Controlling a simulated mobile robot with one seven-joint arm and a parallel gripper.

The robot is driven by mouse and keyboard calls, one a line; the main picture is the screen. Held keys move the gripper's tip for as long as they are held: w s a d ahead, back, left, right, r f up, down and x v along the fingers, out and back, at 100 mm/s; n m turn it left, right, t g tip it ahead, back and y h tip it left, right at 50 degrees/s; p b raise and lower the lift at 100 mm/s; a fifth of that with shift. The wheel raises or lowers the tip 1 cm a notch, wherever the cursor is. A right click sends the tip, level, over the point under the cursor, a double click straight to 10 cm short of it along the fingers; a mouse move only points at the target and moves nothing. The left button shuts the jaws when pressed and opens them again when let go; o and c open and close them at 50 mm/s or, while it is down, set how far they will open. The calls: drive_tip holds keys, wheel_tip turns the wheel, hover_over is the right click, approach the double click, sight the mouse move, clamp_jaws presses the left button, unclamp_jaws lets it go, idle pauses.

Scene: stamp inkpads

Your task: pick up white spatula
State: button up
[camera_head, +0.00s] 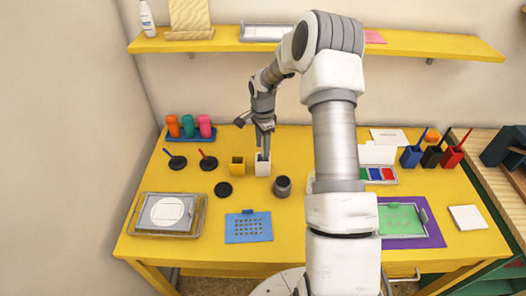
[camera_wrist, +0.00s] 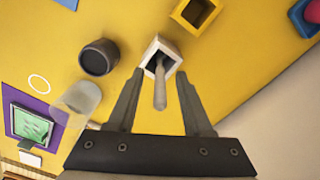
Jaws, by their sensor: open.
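The white spatula (camera_wrist: 160,90) stands tilted in a small white square cup (camera_wrist: 151,52). Its pale grey-white handle sticks up out of the cup toward the wrist camera, and its lower end is hidden inside. In the head view the white cup (camera_head: 262,169) is near the middle of the yellow table, and the spatula is hard to make out there. My gripper (camera_wrist: 159,80) is open, with one finger on each side of the handle and a gap on both sides. In the head view my gripper (camera_head: 264,150) points down just above the cup.
A yellow square cup (camera_head: 237,167) stands just left of the white cup. A dark grey round cup (camera_head: 282,187) is close in front, to the right. A clear cup (camera_wrist: 77,101) shows in the wrist view.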

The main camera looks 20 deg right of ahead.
drive_tip(key=shift+f, duration=0.1)
clamp_jaws()
idle(0.5)
